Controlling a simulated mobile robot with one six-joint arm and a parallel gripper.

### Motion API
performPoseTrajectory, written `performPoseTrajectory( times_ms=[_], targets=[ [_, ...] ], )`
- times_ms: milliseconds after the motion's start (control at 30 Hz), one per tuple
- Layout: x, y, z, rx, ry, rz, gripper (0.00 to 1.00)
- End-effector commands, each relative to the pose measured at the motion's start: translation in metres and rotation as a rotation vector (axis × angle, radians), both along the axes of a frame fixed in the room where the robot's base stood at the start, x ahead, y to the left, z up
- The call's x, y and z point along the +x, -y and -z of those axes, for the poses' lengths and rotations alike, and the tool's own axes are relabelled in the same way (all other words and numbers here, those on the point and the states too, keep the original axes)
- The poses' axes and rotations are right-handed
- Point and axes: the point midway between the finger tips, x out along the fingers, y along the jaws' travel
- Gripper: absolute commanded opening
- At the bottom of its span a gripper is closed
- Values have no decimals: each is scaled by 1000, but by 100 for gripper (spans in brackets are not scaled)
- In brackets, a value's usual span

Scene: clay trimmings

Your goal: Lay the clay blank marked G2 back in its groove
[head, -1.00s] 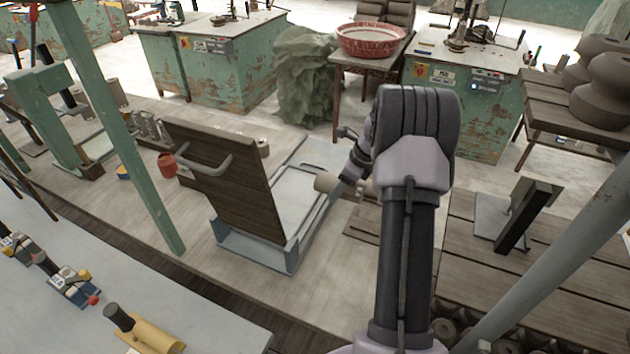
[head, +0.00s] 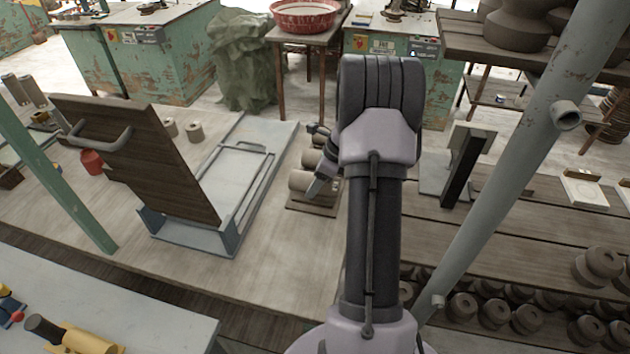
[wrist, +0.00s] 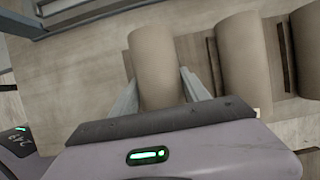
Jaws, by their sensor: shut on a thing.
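My gripper (wrist: 158,84) is shut on a tan clay blank (wrist: 153,50), with one finger on each side of it. In the head view the held blank (head: 300,181) is at the near end of a dark wooden grooved board (head: 312,205). Two more clay blanks, a middle one (wrist: 245,55) and a far one (wrist: 306,50), lie side by side to the right in the wrist view, with dark strips between. I cannot tell whether the held blank touches the board. No G2 mark is readable. My gripper is partly hidden by my arm in the head view.
A grey-blue metal frame (head: 225,240) with a raised wooden lid (head: 140,150) and handle stands left of the board. Two small cylinders (head: 194,131) stand behind the lid. A black upright on a grey plate (head: 432,190) is right of my arm. Bare bench lies in front.

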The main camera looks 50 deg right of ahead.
Motion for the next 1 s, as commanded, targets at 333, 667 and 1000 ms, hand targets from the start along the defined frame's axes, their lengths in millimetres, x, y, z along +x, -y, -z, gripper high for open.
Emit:
performPoseTrajectory(
  times_ms=[333,667,1000],
  targets=[
    [0,0,9,-1,2,1,0],
    [0,0,12,-1,2,1,0],
    [0,0,21,0,-1,0,0]
  ],
)
